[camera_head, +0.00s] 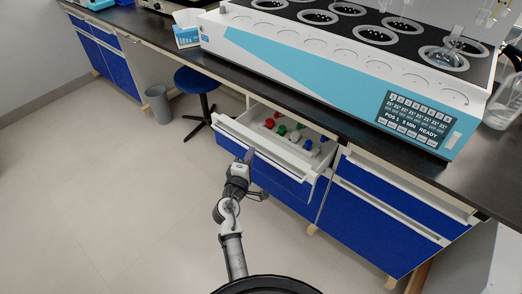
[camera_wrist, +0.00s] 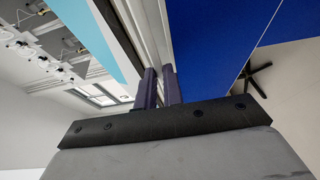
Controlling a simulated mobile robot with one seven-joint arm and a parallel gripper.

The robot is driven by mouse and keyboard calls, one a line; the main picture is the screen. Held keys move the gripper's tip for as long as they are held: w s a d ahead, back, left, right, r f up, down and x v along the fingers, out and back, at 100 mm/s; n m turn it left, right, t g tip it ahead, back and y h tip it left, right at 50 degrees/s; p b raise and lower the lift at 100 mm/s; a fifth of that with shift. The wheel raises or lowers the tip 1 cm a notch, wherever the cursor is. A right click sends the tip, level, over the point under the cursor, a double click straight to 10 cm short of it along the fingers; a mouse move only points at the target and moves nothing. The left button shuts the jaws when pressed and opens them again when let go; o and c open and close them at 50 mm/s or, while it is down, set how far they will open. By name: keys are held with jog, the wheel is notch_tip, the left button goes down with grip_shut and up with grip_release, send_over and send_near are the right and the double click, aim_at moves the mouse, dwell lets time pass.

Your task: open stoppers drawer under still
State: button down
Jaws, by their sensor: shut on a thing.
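The stoppers drawer (camera_head: 262,163) is a blue-fronted, white-walled drawer under the counter, and it stands pulled out. Red, green, white and blue stoppers (camera_head: 281,130) lie inside it. The still (camera_head: 330,62) is the large white and light-blue heated unit on the counter above. My gripper (camera_head: 248,158) is at the drawer's front, shut on the drawer's edge. In the wrist view my two dark fingers (camera_wrist: 160,87) close on the pale rim beside the blue drawer front (camera_wrist: 205,45). The fingers hide the exact spot they grip.
Closed blue drawers (camera_head: 385,215) stand to the right of the open drawer. A blue stool (camera_head: 197,82) and a grey bin (camera_head: 159,105) stand to the left on the floor. Glassware (camera_head: 443,57) sits on the still. The floor at left is clear.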

jog(key=s+a+b, duration=0.3)
jog(key=s+a, duration=0.5)
jog(key=s, duration=0.3)
jog(key=c, duration=1.5)
grip_release()
jog(key=shift+s, duration=0.1)
